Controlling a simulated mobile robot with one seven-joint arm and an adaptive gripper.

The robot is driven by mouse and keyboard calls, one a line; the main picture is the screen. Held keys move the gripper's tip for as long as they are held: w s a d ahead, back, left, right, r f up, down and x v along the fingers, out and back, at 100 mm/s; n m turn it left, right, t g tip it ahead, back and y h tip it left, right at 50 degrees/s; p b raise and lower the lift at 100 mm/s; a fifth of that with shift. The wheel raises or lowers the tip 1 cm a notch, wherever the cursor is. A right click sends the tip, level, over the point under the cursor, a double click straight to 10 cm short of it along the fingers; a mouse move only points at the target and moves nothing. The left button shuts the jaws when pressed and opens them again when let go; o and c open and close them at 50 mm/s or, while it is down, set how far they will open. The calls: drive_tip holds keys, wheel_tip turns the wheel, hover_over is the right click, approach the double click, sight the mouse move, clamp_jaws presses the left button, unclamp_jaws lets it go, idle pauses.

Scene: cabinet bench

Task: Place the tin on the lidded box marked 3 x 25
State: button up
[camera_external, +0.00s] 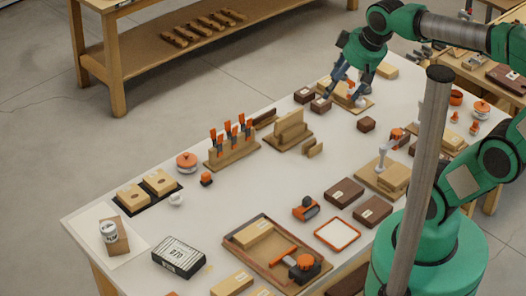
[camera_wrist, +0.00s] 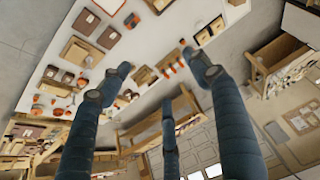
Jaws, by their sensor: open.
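A small pale cylindrical tin (camera_external: 108,229) with a dark label stands at the left end of the bench, beside or on a brown block (camera_external: 121,243); I cannot tell which. Several dark brown boxes with small pale labels lie on the bench: two right of centre, a nearer box (camera_external: 372,211) and a farther box (camera_external: 344,191), and two at the back, one box (camera_external: 304,95) and another box (camera_external: 321,105). The labels are too small to read, so I cannot tell which is marked 3 x 25. My gripper (camera_external: 346,88) is open and empty above the back of the bench, also in the wrist view (camera_wrist: 157,64).
A wooden tray (camera_external: 233,243) with orange tools, a black-and-white carton (camera_external: 178,257) and an orange-rimmed tray (camera_external: 337,234) occupy the front. A rack (camera_external: 232,153) of upright orange-handled tools and a wooden stand (camera_external: 290,131) rise mid-bench. Clear white surface lies between them.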

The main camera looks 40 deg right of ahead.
drive_tip(key=s, duration=0.1)
drive_tip(key=s+d+f, duration=0.1)
drive_tip(key=s, duration=0.2)
drive_tip(key=shift+s+d+f, duration=0.1)
drive_tip(key=shift+d+f, duration=0.05)
drive_tip(key=shift+f, duration=0.25)
wheel_tip(320, 180, down, 9)
drive_tip(key=b, duration=0.8)
drive_tip(key=shift+b, duration=0.4)
